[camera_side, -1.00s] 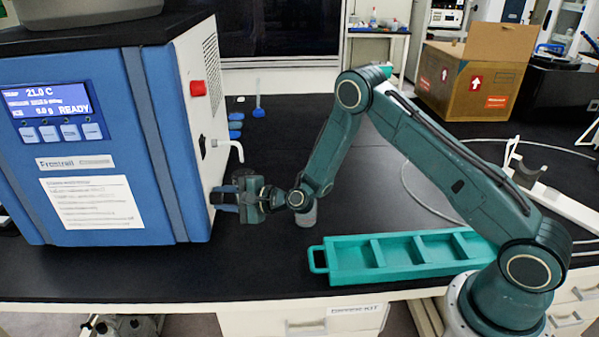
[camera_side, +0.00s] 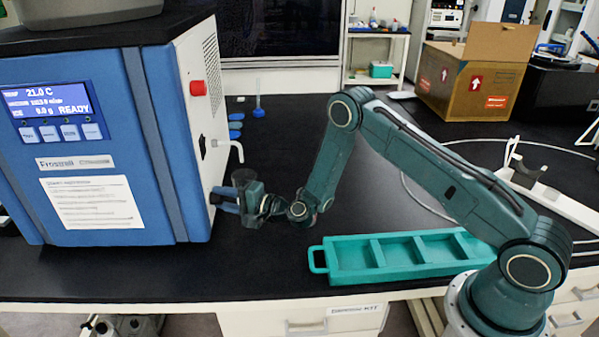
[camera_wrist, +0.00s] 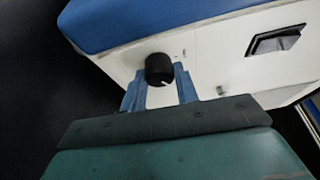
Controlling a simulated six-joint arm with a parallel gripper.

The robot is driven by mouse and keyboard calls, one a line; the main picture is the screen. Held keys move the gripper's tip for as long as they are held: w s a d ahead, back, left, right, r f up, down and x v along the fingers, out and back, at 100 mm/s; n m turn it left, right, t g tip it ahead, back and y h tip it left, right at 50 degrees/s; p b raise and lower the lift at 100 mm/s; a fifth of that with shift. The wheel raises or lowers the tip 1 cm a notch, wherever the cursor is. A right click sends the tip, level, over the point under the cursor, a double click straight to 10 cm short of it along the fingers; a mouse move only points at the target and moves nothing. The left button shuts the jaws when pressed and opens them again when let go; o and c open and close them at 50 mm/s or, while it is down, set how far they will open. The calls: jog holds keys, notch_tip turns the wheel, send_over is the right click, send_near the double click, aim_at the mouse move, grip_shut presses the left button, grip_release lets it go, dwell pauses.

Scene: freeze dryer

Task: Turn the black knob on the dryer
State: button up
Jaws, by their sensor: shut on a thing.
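The black knob (camera_wrist: 159,68) is on the white side panel of the dryer (camera_side: 95,150), near its blue front, with a short white line on its face. In the wrist view the blue fingers of my gripper (camera_wrist: 158,78) lie on either side of the knob and are shut on it. In the side view my gripper (camera_side: 218,201) reaches left to the dryer's lower side panel, tilted about its own axis. The knob cannot be made out clearly there.
A red button (camera_side: 198,88) and a white bent spout (camera_side: 229,147) are on the dryer's side above my gripper. A teal tray (camera_side: 400,258) with compartments lies at the bench front. A cardboard box (camera_side: 470,82) stands at the back right. The bench behind my arm is mostly clear.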

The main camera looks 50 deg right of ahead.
aim_at(222, 198)
dwell(0.4)
jog(key=o, duration=1)
jog(key=shift+s, duration=0.1)
jog(key=shift+v, duration=0.85)
jog(key=shift+s+d+r, duration=0.1)
jog(key=shift+s+d, duration=0.2)
jog(key=shift+s, duration=0.25)
jog(key=shift+r, duration=3.45)
